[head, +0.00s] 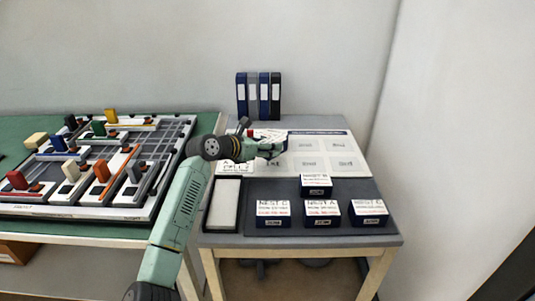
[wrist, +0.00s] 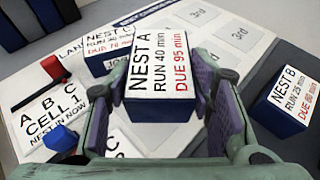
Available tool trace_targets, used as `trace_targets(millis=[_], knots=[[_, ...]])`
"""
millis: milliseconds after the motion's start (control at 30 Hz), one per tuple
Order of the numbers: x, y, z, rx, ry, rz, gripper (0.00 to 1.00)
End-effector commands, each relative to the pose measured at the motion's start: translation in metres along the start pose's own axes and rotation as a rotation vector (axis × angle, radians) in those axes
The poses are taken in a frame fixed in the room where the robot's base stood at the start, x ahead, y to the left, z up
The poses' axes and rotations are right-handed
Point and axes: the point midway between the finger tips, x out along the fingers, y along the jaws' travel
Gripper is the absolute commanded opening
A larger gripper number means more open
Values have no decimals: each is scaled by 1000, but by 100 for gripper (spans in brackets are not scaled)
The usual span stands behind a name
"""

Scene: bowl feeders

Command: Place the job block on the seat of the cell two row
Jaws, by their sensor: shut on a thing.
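My gripper (wrist: 162,72) is shut on a dark blue job block (wrist: 160,75) whose white top label reads NEST A, RUN 40 min, DUE 95 min. The two fingers press its left and right sides, over the white board. In the head view my gripper (head: 272,148) is over the board's left part and hides the held block. The white board (head: 345,165) has printed seats; several read 3rd in the wrist view (wrist: 240,33). A CELL 1 card (wrist: 52,118) lies at the left. I cannot make out a cell two label. Another labelled block (wrist: 108,45) stands just behind the held one.
Several more labelled blocks stand on the dark mat (head: 345,230), including a NEST B block (wrist: 292,100) at the right. A pale tray (head: 222,205) lies left of them. Binders (head: 258,95) stand behind. A fixture board (head: 100,165) fills the left table.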

Motion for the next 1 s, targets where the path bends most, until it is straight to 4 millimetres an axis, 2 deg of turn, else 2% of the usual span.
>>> trace_targets(millis=[167, 400, 767, 800, 1000], knots=[[4, 0, -11, -1, 0, 1, 16], [16, 0, -39, -2, -1, 1, 16], [19, 0, -46, 1, 0, 1, 16], [18, 0, -45, 1, 0, 1, 49], [18, 0, -45, 1, 0, 1, 62]])
